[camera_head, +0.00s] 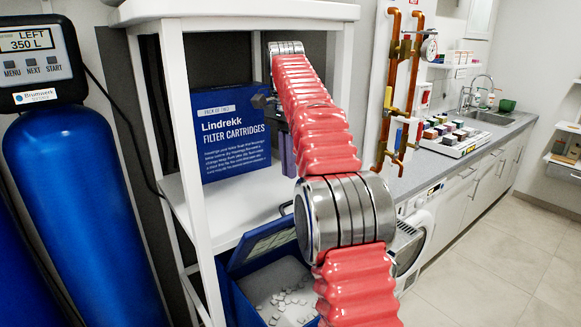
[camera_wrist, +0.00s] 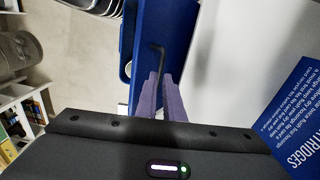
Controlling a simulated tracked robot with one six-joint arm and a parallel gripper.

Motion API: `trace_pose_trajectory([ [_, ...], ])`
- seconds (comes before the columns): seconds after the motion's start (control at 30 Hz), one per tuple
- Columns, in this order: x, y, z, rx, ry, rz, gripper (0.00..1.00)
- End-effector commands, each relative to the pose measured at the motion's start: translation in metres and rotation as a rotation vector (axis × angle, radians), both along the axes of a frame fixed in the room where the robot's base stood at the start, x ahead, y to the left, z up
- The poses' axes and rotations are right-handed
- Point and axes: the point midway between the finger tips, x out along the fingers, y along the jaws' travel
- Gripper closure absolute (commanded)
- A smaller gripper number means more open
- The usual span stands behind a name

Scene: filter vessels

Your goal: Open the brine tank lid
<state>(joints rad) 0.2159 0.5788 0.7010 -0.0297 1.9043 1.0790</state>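The blue brine tank (camera_head: 236,306) stands low beside the white shelf, with pale salt blocks inside. Its blue lid (camera_head: 262,244) is raised and tilted back, leaving the tank mouth open; part is hidden behind my arm. A dark handle (camera_head: 287,208) sits on the lid's upper edge. My gripper (camera_head: 290,172), with purple fingers, is above the handle and looks apart from it. In the wrist view, the fingers (camera_wrist: 160,76) are close together with a narrow gap, lined up with the black handle (camera_wrist: 158,55) on the blue lid (camera_wrist: 180,30). Whether they are open or shut is unclear.
A blue filter cartridge box (camera_head: 228,135) stands on the white shelf (camera_head: 200,215), left of my gripper. Blue vessels (camera_head: 85,200) stand at the left. Copper pipes (camera_head: 398,90) and a counter (camera_head: 480,140) are to the right. The tiled floor at right is clear.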

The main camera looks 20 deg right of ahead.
Motion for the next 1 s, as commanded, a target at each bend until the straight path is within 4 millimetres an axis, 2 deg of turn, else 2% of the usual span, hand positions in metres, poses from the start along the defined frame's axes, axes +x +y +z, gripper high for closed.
trace_pose_trajectory([
  [0.1,-0.011,0.010,0.009,-0.003,-0.024,0.062,1.00],
  [0.3,-0.035,0.029,0.019,-0.012,-0.077,0.201,1.00],
  [0.57,-0.074,0.053,0.023,-0.031,-0.144,0.386,1.00],
  [0.83,-0.121,0.076,0.013,-0.061,-0.213,0.576,1.00],
  [1.0,-0.153,0.090,0.000,-0.085,-0.254,0.694,1.00],
])
